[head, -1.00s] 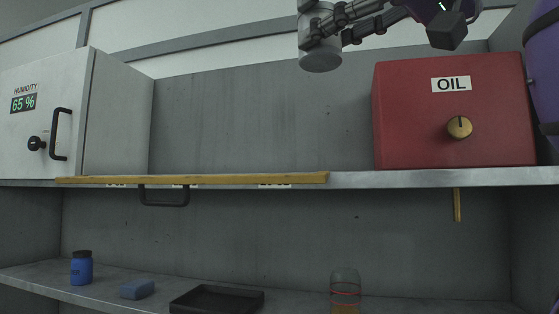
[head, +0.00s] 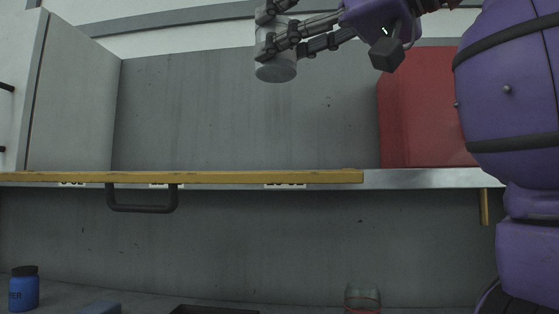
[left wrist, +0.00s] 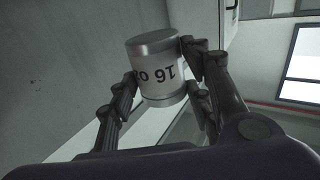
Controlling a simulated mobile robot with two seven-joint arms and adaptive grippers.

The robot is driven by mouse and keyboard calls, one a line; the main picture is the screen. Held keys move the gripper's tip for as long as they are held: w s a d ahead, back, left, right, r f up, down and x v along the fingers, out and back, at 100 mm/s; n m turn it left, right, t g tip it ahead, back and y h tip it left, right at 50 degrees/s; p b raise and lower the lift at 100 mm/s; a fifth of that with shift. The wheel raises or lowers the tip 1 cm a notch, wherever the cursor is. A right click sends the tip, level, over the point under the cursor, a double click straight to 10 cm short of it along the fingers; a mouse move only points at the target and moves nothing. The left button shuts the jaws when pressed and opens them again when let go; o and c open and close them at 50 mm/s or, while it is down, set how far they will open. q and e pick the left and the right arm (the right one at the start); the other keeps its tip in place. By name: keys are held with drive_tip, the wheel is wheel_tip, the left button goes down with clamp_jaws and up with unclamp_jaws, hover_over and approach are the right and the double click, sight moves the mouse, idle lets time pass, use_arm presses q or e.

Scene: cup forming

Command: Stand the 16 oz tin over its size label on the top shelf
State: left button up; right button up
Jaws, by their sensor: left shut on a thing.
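The 16 oz tin (head: 276,68), a pale grey can, hangs in the air above the top shelf (head: 420,179) in the head view. My left gripper (head: 268,36) is shut on it, its dark fingers around the tin's side. In the left wrist view the tin (left wrist: 157,70) sits between the gripper's fingers (left wrist: 165,82), and its "16 O" print appears upside down. Small white labels (head: 285,186) line the shelf's front edge, mostly covered by a yellow bar (head: 220,177), so their text cannot be read. My right gripper is not in view.
A red box (head: 425,110) stands on the shelf at right, partly behind my purple arm. A grey cabinet (head: 75,95) stands at left. The shelf between looks clear. Below are a blue bottle (head: 24,290), a black tray (head: 212,309) and a glass jar (head: 362,298).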

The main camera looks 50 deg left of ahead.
use_arm(q)
drive_tip(key=w+a+f, duration=0.2)
drive_tip(key=a, duration=0.1)
drive_tip(key=w+a+f, duration=0.2)
drive_tip(key=a+f, duration=0.1)
drive_tip(key=w+a+f, duration=0.3)
drive_tip(key=shift+w+a+f, duration=0.35)
drive_tip(key=shift+a+f, duration=0.1)
drive_tip(key=shift+f, duration=0.15)
wheel_tip(320, 180, down, 3)
drive_tip(key=shift+w+f, duration=0.1)
drive_tip(key=shift+f, duration=0.05)
drive_tip(key=shift+f, duration=0.1)
drive_tip(key=o, duration=1.4)
drive_tip(key=shift+c, duration=0.2)
